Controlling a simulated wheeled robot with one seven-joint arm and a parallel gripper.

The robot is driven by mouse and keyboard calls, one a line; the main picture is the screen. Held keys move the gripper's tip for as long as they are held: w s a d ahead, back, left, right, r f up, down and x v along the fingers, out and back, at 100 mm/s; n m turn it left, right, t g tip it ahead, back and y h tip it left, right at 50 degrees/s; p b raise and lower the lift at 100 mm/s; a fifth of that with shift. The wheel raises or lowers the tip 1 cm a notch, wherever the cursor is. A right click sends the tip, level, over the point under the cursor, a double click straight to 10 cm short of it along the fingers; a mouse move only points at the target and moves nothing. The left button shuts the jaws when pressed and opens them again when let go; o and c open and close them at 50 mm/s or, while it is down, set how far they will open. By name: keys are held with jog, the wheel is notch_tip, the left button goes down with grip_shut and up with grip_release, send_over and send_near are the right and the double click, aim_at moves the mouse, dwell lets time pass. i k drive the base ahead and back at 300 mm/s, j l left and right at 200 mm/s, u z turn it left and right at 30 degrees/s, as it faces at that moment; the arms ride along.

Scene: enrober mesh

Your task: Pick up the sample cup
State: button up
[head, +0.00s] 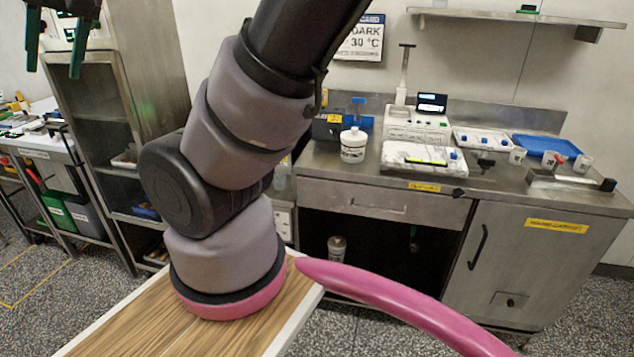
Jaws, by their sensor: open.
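Small white cups stand on the steel counter (330,162) toward its right end. One cup (517,155) stands apart to the left. Another cup (550,159) and a third cup (582,163) are further right, with a red item between them. I cannot tell which of them is the sample cup. My gripper (54,71) is at the top left edge of the head view, with its dark green fingers apart and pointing down. It is open, with nothing seen between the fingers, and is far from the cups. Its upper part is cut off by the frame.
A white jar (353,146), a scale-like device (418,124), a white tray (423,158) and a blue tray (546,145) are on the counter. A steel shelf rack (105,110) stands at left. A wall shelf (515,16) hangs above. My arm crosses the middle.

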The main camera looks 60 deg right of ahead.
aim_at(279, 181)
jog(key=z, duration=1.65)
jog(key=i+j+z, duration=0.2)
jog(key=j+z, duration=0.25)
jog(key=j, duration=1.1)
jog(key=j+z, duration=0.45)
jog(key=j, duration=1.15)
